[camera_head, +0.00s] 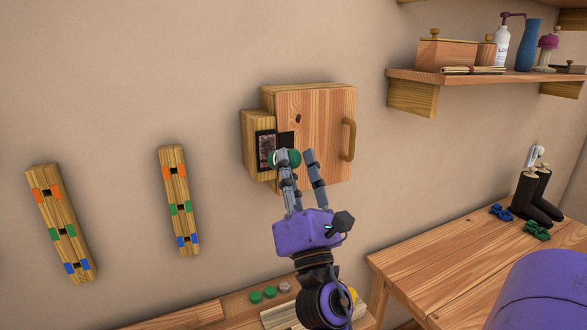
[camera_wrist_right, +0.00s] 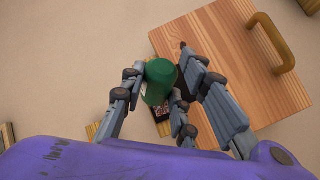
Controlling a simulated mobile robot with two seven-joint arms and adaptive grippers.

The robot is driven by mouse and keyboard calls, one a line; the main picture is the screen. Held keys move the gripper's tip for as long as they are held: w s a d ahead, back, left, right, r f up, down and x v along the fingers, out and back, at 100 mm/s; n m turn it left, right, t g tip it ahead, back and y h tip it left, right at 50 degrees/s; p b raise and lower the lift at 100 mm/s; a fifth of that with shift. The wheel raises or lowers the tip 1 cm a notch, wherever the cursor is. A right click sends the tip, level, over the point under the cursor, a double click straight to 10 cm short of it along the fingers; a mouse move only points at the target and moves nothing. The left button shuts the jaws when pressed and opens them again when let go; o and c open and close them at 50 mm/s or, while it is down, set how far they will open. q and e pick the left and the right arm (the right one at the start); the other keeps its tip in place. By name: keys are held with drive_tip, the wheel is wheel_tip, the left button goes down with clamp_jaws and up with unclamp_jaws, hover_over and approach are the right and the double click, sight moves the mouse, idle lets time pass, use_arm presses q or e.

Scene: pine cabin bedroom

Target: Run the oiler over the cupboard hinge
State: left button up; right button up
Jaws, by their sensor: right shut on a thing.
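The wooden cupboard (camera_head: 325,135) hangs on the wall with its door shut and its handle (camera_head: 348,140) on the right. The hinge (camera_head: 266,150) is a dark plate with a speckled rusty face at the door's left side, on a wooden side block (camera_head: 250,135). My right gripper (camera_head: 295,154) is shut on the green oiler (camera_wrist_right: 158,78), in front of the hinge. The oiler's green and white end (camera_head: 293,157) shows between the fingers in the head view. In the wrist view the oiler covers part of the hinge (camera_wrist_right: 162,113); I cannot tell whether they touch. My left gripper is not in view.
Two wooden strips (camera_head: 62,230) (camera_head: 179,205) with coloured bands are on the wall to the left. A shelf (camera_head: 480,77) with bottles and boxes is at the upper right. Below are a bench (camera_head: 440,255) with dark boots (camera_head: 535,195) and a low ledge with green caps (camera_head: 263,294).

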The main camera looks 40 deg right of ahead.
drive_tip(key=shift+w+d, duration=0.1)
drive_tip(key=shift+w, duration=0.35)
drive_tip(key=d, duration=0.2)
drive_tip(key=s+d, duration=0.1)
drive_tip(key=d, duration=0.1)
idle(0.4)
drive_tip(key=shift+a, duration=0.15)
drive_tip(key=shift+w+a, duration=0.25)
drive_tip(key=shift+a, duration=0.7)
drive_tip(key=shift+w+a, duration=0.25)
drive_tip(key=shift+a, duration=0.7)
drive_tip(key=shift+s, duration=0.1)
drive_tip(key=shift+s+a, duration=0.2)
drive_tip(key=shift+s, duration=0.75)
drive_tip(key=shift+s+a, duration=0.25)
drive_tip(key=shift+s, duration=0.65)
drive_tip(key=shift+s+a, duration=0.2)
drive_tip(key=shift+s, duration=0.75)
